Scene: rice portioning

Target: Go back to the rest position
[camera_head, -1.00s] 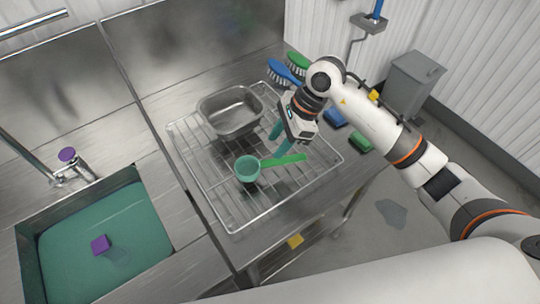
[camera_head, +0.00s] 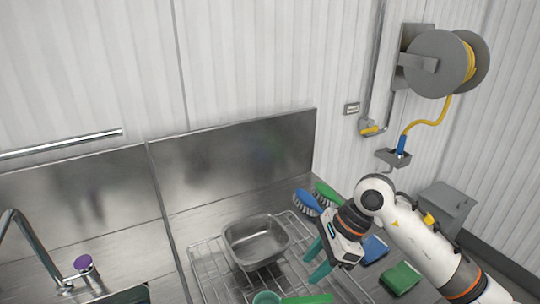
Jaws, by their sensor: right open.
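My right gripper (camera_head: 318,260) is open and empty, with its two teal fingers apart, above the right part of the wire rack (camera_head: 207,268). A metal pan (camera_head: 256,241) sits on the rack to the left of the gripper. A green scoop (camera_head: 267,298) lies on the rack at the bottom edge of the view, with its green handle (camera_head: 308,299) partly cut off. My left gripper is not in view.
Blue and green brushes (camera_head: 307,202) lie behind the gripper. A blue sponge (camera_head: 374,249) and a green sponge (camera_head: 400,278) lie to its right. A faucet (camera_head: 38,246) stands left. A hose reel (camera_head: 437,63) hangs on the wall.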

